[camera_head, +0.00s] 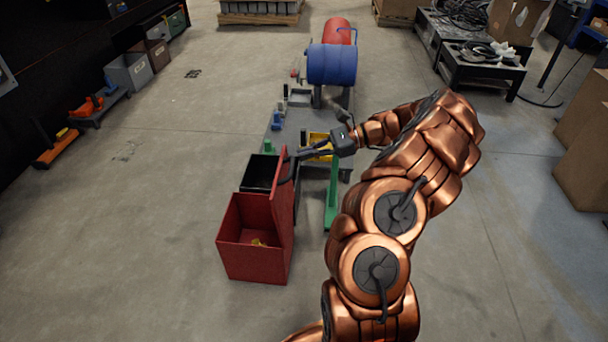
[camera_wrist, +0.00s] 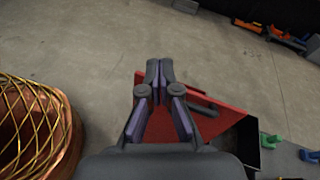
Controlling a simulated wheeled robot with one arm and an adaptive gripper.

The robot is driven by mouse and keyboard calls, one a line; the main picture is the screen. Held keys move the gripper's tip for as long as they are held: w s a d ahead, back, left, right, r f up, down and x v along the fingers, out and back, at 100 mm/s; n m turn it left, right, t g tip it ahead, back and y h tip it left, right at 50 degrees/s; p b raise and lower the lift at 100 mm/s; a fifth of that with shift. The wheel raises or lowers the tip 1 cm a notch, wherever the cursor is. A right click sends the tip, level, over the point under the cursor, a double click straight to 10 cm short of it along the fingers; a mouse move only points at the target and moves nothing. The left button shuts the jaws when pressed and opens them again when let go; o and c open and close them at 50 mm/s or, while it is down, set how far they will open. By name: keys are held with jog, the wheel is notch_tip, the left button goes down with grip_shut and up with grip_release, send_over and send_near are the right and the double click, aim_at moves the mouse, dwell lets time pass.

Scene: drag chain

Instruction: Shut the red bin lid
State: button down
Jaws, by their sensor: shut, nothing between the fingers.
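The red bin (camera_head: 250,252) stands on the floor, open at the top, with a small yellow thing inside. Its red lid (camera_head: 283,200) stands upright along the bin's right side. In the wrist view the lid (camera_wrist: 222,118) lies beneath and to the right of the fingers, with a dark bar-like handle (camera_wrist: 204,108) on it. My gripper (camera_head: 302,154) is at the lid's upper edge, coming from the right. Its fingers (camera_wrist: 160,68) are shut and empty. Whether they touch the lid I cannot tell.
A black bin (camera_head: 260,172) stands directly behind the red one. Behind it is a low grey bench (camera_head: 290,125) with small coloured parts, a yellow bin (camera_head: 318,140) and a green post (camera_head: 332,195).

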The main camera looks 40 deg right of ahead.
jog(key=s+d+f+m+t+h+b, duration=0.1)
jog(key=s+d+f+m+t, duration=0.15)
jog(key=d+f, duration=0.3)
jog(key=s+d+f+m+t+h+b, duration=0.1)
jog(key=s+d+f+m+t, duration=0.2)
jog(key=d, duration=0.4)
jog(key=w+a+f+g+b, duration=0.1)
jog(key=w+a+b, duration=0.3)
jog(key=w+a, duration=0.6)
jog(key=shift+w+f+g, duration=0.3)
jog(key=shift+f+g, duration=0.05)
jog(key=shift+f, duration=0.25)
jog(key=shift+r, duration=0.1)
